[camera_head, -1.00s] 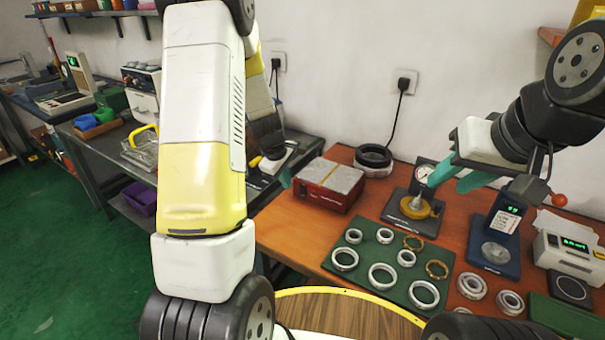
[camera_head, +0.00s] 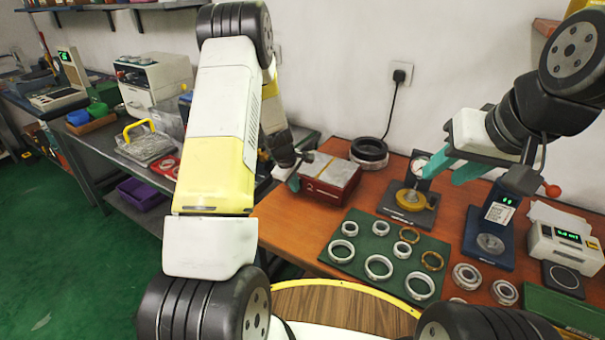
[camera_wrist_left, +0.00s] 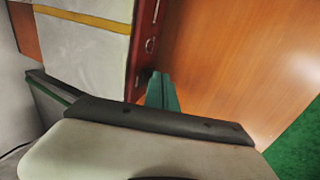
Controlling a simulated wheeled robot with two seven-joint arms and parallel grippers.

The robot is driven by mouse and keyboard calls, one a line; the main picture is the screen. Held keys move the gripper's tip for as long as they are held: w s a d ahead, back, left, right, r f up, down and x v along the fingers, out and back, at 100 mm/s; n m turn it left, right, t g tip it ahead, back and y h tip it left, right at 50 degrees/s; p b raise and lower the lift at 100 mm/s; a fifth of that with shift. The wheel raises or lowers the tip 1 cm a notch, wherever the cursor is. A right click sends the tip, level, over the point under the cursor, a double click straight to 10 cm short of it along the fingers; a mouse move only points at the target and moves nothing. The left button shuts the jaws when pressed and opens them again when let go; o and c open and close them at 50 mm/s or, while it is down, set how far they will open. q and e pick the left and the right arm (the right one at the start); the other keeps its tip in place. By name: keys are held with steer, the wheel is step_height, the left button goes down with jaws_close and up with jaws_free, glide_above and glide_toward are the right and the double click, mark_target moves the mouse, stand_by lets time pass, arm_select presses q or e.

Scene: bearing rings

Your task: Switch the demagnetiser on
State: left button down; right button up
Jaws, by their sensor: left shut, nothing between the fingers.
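The demagnetiser (camera_head: 328,189) is a red box with a grey top on the wooden bench. In the left wrist view its pale top (camera_wrist_left: 92,50) has a yellow stripe, and its red side (camera_wrist_left: 146,50) carries a small round fitting (camera_wrist_left: 150,45); I cannot tell if this is the switch or how it is set. My left gripper (camera_head: 295,180) is shut and empty at the box's left end. In the wrist view its teal fingertips (camera_wrist_left: 161,88) are close to the red side; contact is unclear. My right gripper (camera_head: 451,168) is open, above the bench near the dial gauge.
A green mat (camera_head: 348,261) with several rings lies in front of the box. A dark round part (camera_head: 369,150) stands behind it. The dial gauge stand (camera_head: 392,205) and a blue instrument (camera_head: 485,240) are to the right. Bare bench lies in front of the box.

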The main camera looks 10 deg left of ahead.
arm_select(q)
steer(key=shift+w+f, duration=0.15)
steer(key=shift+w, duration=0.05)
steer(key=shift+d+r, duration=0.1)
steer(key=shift+r, duration=0.1)
steer(key=shift+r, duration=0.7)
